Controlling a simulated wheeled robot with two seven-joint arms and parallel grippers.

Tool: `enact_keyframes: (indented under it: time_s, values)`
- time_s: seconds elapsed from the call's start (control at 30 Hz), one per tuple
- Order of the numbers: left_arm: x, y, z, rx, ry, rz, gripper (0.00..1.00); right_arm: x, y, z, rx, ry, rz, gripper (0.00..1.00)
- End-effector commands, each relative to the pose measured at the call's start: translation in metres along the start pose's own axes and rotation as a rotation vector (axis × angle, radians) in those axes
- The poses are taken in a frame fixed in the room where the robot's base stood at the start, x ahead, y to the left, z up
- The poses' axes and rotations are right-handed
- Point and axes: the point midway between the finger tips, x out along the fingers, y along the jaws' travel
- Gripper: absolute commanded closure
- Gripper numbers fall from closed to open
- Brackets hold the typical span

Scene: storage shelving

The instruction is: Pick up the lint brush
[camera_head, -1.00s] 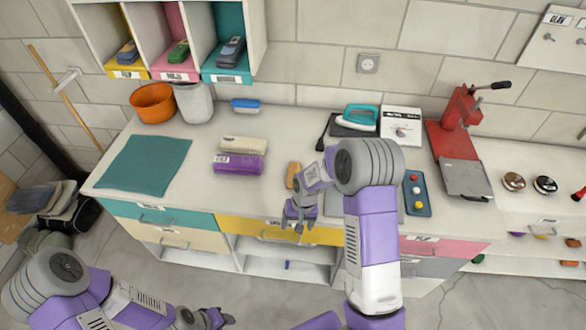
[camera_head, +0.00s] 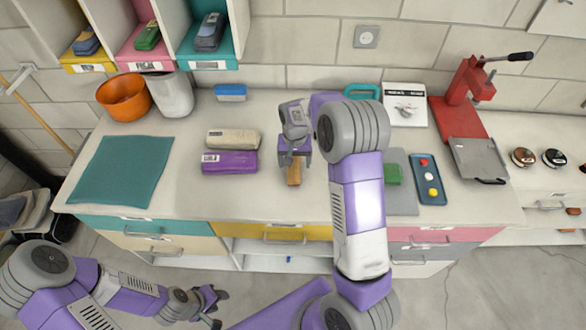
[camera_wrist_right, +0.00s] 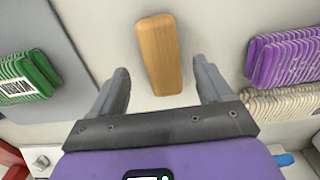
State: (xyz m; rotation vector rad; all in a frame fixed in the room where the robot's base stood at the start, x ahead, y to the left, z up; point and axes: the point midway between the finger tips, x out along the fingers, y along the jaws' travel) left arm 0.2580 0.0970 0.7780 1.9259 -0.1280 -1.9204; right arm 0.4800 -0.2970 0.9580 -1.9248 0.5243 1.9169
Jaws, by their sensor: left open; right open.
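A small wooden block-shaped piece, which looks like the lint brush (camera_head: 294,175), lies on the white counter in front of my right gripper's tips. In the right wrist view the brush (camera_wrist_right: 158,50) shows as a long tan bar, upright in the picture. My right gripper (camera_head: 294,158) is open and empty, pointing down at the brush. In the wrist view its fingers (camera_wrist_right: 160,76) stand to either side of the brush's near end, apart from it. My left gripper (camera_head: 213,304) is open and empty, low in front of the counter.
Purple (camera_head: 230,162) and beige (camera_head: 233,139) folded stacks lie left of the brush. A grey board with a green block (camera_head: 393,174) and a blue tray (camera_head: 428,178) lie right. A teal mat (camera_head: 120,170) covers the left end. A red press (camera_head: 462,105) stands right.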

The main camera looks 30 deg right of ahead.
Motion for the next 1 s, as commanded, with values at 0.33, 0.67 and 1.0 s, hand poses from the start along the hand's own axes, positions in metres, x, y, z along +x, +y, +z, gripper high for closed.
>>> enact_keyframes:
  time_s: [0.33, 0.67, 1.0]
  values:
    - [0.004, -0.001, -0.001, 0.0, 0.001, 0.0, 0.57, 0.042, -0.001, -0.002, -0.002, -0.001, -0.001, 0.21]
    - [0.003, -0.001, -0.001, 0.0, 0.001, 0.0, 0.57, 0.042, -0.001, -0.002, -0.002, 0.0, -0.001, 0.41]
    - [0.003, -0.001, -0.001, 0.0, 0.001, 0.0, 0.57, 0.041, -0.001, -0.002, -0.002, 0.0, -0.001, 0.8]
